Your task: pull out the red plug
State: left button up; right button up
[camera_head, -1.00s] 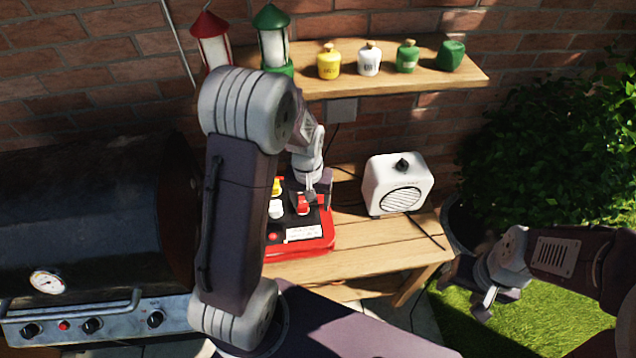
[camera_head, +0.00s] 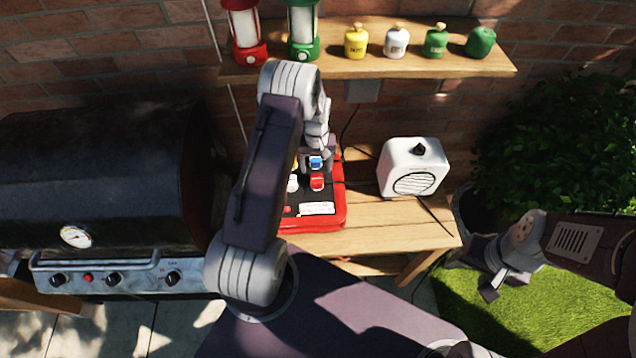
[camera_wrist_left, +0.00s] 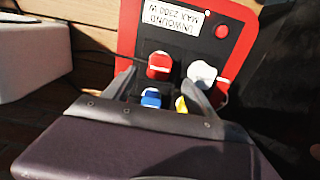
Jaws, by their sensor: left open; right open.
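The red plug (camera_head: 317,182) sits upright on the black face of the red cable reel box (camera_head: 325,222). A blue plug (camera_head: 315,162) is behind it, a white plug (camera_head: 292,185) to its left. A yellow plug is mostly hidden by my left arm; it shows partly in the left wrist view (camera_wrist_left: 182,105). My left gripper (camera_head: 320,152) is open and empty, behind the red plug near the blue one. In the left wrist view its fingertips point toward the red plug (camera_wrist_left: 159,66), one towards each side; contact cannot be told. My right gripper (camera_head: 489,285) is open and empty over the grass.
A white heater-like box (camera_head: 412,167) stands right of the reel on the wooden table (camera_head: 400,238). A shelf (camera_head: 375,68) with lanterns and several small canisters hangs above. A black grill (camera_head: 95,185) stands left, a bush (camera_head: 560,155) right.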

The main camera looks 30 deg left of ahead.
aim_at(317, 178)
pick_arm(q)
notch_tip(317, 178, down, 8)
jog(key=b, duration=0.6)
jog(key=shift+w+f, duration=0.1)
jog(key=shift+f, duration=0.15)
dwell(0.4)
grip_shut()
jog(key=shift+r, duration=0.1)
jog(key=shift+r+p, duration=2.35)
jog(key=shift+r, duration=0.65)
